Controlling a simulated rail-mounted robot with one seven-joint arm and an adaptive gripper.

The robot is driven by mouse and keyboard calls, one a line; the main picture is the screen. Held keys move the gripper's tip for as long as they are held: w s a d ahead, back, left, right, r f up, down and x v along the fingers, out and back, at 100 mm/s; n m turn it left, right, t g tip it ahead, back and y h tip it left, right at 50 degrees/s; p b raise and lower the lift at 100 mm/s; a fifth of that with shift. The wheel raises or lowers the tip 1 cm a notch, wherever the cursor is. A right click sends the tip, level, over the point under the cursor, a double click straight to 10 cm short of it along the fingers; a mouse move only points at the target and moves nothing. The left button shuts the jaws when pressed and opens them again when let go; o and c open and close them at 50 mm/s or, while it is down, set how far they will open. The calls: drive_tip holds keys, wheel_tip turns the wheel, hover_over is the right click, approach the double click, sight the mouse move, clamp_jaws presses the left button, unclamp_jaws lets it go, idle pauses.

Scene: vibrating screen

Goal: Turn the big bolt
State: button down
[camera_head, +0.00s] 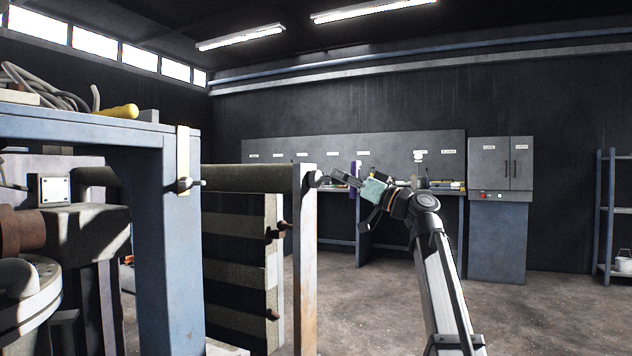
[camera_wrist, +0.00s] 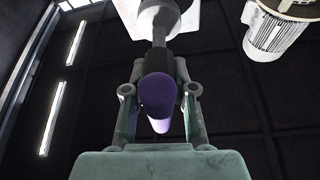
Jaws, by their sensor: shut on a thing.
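The big bolt (camera_head: 318,179) sticks out near the top of a pale upright post (camera_head: 305,255) of the screen frame, its shaft pointing right. A purple grip (camera_head: 353,176) stands upright at the shaft's outer end. My gripper (camera_head: 360,187) reaches it from the right. In the wrist view, the purple grip (camera_wrist: 158,95) lies between the two fingers of my gripper (camera_wrist: 160,78), which are shut on it. A grey shaft (camera_wrist: 159,50) runs from behind the grip to a pale plate. The exact contact of the fingertips is partly hidden.
Smaller bolts stick out at the blue post (camera_head: 184,184) and lower on the frame (camera_head: 278,231). A ribbed white cylinder (camera_wrist: 277,32) is at upper right in the wrist view. A workbench (camera_head: 335,220) and grey cabinet (camera_head: 500,215) stand behind.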

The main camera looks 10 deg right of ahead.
drive_tip(key=shift+d, duration=0.1)
drive_tip(key=s+d, duration=0.1)
drive_tip(key=d, duration=0.1)
drive_tip(key=s+d, duration=0.1)
drive_tip(key=d, duration=0.1)
drive_tip(key=shift+s, duration=0.3)
idle(0.8)
drive_tip(key=c, duration=1.8)
unclamp_jaws()
drive_tip(key=shift+c, duration=0.2)
drive_tip(key=shift+r+p, duration=0.15)
drive_tip(key=shift+p, duration=0.15)
clamp_jaws()
